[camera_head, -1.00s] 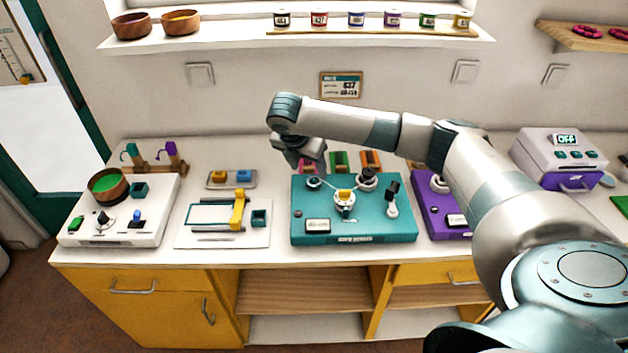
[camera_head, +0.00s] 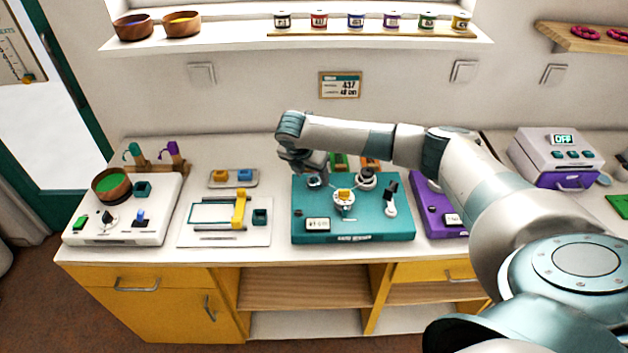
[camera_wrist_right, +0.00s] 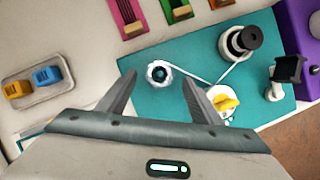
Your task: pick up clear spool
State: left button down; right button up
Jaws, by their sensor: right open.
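The clear spool (camera_wrist_right: 158,74) is a small round, pale ring with a dark centre at the left back of the teal board (camera_wrist_right: 185,112). In the head view the spool (camera_head: 314,182) sits just below my right gripper (camera_head: 315,173). My right gripper is open and empty. In the right wrist view the spool shows between the two fingertips, and a thin pale line runs from it across the board. I cannot tell the exact height of the fingertips above it. My left gripper is not in view.
On the teal board stand a yellow-topped white piece (camera_head: 344,199), a black-topped round post (camera_head: 366,178) and a black lever (camera_head: 391,196). Coloured blocks (camera_wrist_right: 178,10) lie behind. A small tray (camera_wrist_right: 37,82) holds yellow and blue pieces. A purple board (camera_head: 432,205) stands to the right.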

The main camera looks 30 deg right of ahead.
aim_at(314, 183)
jog(key=shift+x, duration=1.3)
jog(key=shift+c, duration=0.3)
jog(key=c, duration=1)
